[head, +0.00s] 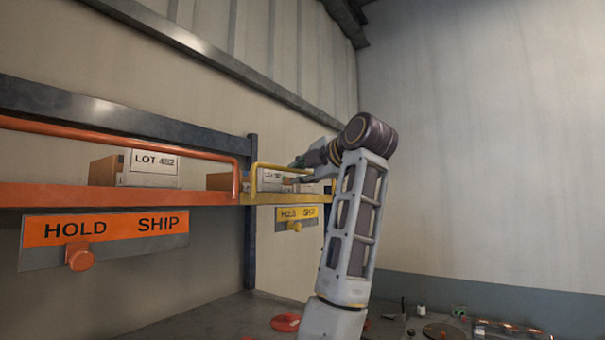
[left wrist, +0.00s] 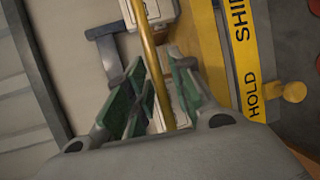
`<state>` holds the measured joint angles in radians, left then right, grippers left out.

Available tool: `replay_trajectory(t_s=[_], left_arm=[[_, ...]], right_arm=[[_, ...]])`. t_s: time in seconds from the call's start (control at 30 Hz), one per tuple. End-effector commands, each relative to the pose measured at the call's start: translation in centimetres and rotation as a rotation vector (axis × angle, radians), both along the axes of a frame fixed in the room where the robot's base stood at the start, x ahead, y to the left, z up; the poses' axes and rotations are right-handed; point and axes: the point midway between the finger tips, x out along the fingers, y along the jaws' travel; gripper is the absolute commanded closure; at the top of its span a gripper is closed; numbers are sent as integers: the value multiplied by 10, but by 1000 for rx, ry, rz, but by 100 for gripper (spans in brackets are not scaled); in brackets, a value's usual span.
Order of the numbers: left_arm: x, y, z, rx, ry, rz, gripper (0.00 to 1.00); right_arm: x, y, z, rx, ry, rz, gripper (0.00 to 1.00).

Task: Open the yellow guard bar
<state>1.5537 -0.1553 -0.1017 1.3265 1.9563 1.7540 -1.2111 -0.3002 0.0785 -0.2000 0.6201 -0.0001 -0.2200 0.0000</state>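The yellow guard bar (head: 285,167) runs across the front of the yellow shelf section in the head view. In the left wrist view the bar (left wrist: 149,45) passes lengthwise between the two green-padded fingers of my left gripper (left wrist: 156,62). Gaps show beside the bar, so the fingers look parted around it, not clamped. In the head view my left gripper (head: 312,160) is small, at the right part of the bar, partly hidden by my arm. My right gripper is out of view.
An orange guard bar (head: 120,134) fronts the orange shelf section (head: 215,197) on the left, with a LOT 452 box (head: 150,168) behind it. A yellow HOLD SHIP plate (head: 297,213) with a knob hangs below. A dark post (head: 250,235) divides the sections. Small items lie on the lower surface.

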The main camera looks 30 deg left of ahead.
Motion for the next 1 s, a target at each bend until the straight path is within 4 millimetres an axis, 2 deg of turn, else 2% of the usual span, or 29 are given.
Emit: replay_trajectory(t_s=[0.03, 0.13, 0.67, 1.0], left_arm=[[0, 0, 0, 0, 0, 0, 87], [0, 0, 0, 0, 0, 0, 100], [0, -1, -1, 10, 0, 0, 100], [0, -8, -5, 105, -6, -1, 100]], right_arm=[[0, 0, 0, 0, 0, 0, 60], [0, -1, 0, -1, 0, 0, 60], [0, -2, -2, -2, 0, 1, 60], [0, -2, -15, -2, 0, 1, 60]])
